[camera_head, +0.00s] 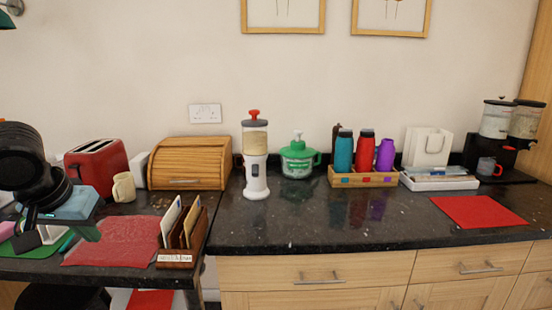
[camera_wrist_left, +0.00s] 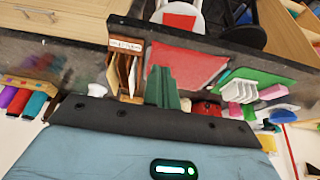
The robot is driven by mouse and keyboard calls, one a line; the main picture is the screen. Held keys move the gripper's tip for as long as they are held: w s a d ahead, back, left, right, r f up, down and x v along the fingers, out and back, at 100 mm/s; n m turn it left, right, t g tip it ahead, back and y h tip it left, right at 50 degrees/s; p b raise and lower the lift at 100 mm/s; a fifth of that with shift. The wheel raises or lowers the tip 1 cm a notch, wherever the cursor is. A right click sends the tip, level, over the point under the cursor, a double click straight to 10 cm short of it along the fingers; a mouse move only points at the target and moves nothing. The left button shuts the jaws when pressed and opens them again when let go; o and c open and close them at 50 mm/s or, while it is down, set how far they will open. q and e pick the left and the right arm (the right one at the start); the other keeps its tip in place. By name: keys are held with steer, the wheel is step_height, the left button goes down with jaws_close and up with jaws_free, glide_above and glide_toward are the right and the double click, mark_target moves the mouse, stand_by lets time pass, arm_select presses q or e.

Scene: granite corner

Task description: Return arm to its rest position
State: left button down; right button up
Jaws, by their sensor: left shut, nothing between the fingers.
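My left arm comes in from the left in the head view, with a black wrist and a pale blue gripper body. My left gripper (camera_head: 90,235) hangs above the left counter, near the left edge of the red mat (camera_head: 118,240). In the wrist view its green fingers (camera_wrist_left: 162,72) are together with nothing between them. The red mat (camera_wrist_left: 183,66) and the letter rack (camera_wrist_left: 122,75) lie beyond them. My right gripper is in neither view.
Near the arm are a red toaster (camera_head: 96,164), a cream mug (camera_head: 124,187) and a wooden bread box (camera_head: 188,163). A white dish rack (camera_wrist_left: 238,90) stands on a green mat (camera_wrist_left: 262,80). The right counter's front is mostly clear.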

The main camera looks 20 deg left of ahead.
arm_select(q)
step_height(320, 180, down, 22)
steer(key=d+m+t+h+p, duration=0.1)
steer(key=m+h+p, duration=0.2)
steer(key=s+d+f+m+t+h+p, duration=0.1)
steer(key=s+d+f, duration=0.3)
steer(key=s+f, duration=0.15)
steer(key=s+d+f+t, duration=0.1)
steer(key=s+d+f, duration=0.3)
steer(key=f, duration=0.3)
steer(key=s+d+f+m+t+p, duration=0.1)
steer(key=s+d+f+p, duration=0.2)
steer(key=s+d, duration=1.2)
step_height(320, 180, down, 3)
steer(key=shift+d+r+y, duration=0.15)
steer(key=shift+d+y, duration=0.1)
steer(key=shift+y, duration=0.15)
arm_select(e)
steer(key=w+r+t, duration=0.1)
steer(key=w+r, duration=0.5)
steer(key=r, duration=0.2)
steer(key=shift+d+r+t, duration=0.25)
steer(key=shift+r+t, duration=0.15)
arm_select(q)
steer(key=shift+s, duration=0.1)
